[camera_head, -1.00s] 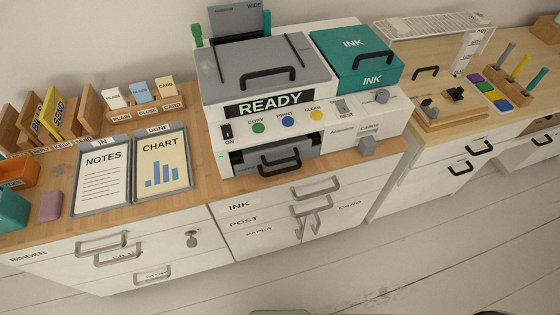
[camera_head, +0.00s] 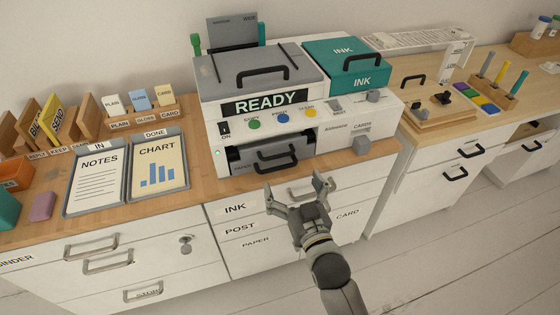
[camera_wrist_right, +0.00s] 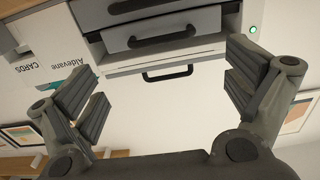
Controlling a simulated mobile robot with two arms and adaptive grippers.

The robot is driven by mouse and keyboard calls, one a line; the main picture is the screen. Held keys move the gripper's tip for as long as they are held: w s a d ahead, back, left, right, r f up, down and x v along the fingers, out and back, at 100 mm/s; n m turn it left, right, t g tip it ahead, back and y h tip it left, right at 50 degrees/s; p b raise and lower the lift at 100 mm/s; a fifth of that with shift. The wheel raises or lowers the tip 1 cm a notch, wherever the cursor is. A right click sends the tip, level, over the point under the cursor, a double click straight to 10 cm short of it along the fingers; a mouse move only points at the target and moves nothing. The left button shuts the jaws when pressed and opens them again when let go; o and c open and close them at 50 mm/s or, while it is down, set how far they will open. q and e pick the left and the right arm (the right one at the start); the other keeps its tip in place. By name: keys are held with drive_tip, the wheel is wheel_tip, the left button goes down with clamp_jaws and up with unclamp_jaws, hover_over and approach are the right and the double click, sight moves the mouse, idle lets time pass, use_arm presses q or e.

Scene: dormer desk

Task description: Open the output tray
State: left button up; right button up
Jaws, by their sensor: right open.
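The output tray (camera_head: 243,168) is the dark grey front low in the white printer (camera_head: 345,130), under the READY sign. It looks closed or nearly so. My right gripper (camera_head: 296,188) is open and empty, just in front of and below the tray, over the cabinet drawers. In the right wrist view, the two spread fingers (camera_wrist_right: 165,80) stand on either side of a dark handle (camera_wrist_right: 168,74), apart from it. A second handle (camera_wrist_right: 163,37) on the grey front shows beyond. My left gripper is not in view.
NOTES and CHART trays (camera_head: 127,180) lie on the wooden top to the left. The floor in front is clear.

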sight(279, 155)
drive_tip(key=x, duration=1)
drive_tip(key=shift+w+f, duration=0.15)
drive_tip(key=shift+w, duration=0.05)
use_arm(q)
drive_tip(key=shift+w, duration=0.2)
use_arm(e)
drive_tip(key=c, duration=1.3)
drive_tip(key=p+v, duration=0.2)
drive_tip(key=v, duration=0.1)
drive_tip(key=p+v, duration=0.2)
drive_tip(key=v, duration=0.2)
drive_tip(key=p+v, duration=0.2)
drive_tip(key=v, duration=0.1)
drive_tip(key=shift+s+d+r, duration=0.1)
drive_tip(key=shift+s+r, duration=0.15)
drive_tip(key=shift+s, duration=0.15)
use_arm(q)
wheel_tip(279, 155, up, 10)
drive_tip(key=p, duration=0.4)
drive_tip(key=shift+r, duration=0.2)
use_arm(e)
drive_tip(key=v, duration=1.3)
drive_tip(key=shift+s+d+f, duration=0.1)
drive_tip(key=shift+s+f, duration=0.1)
drive_tip(key=shift+s, duration=0.05)
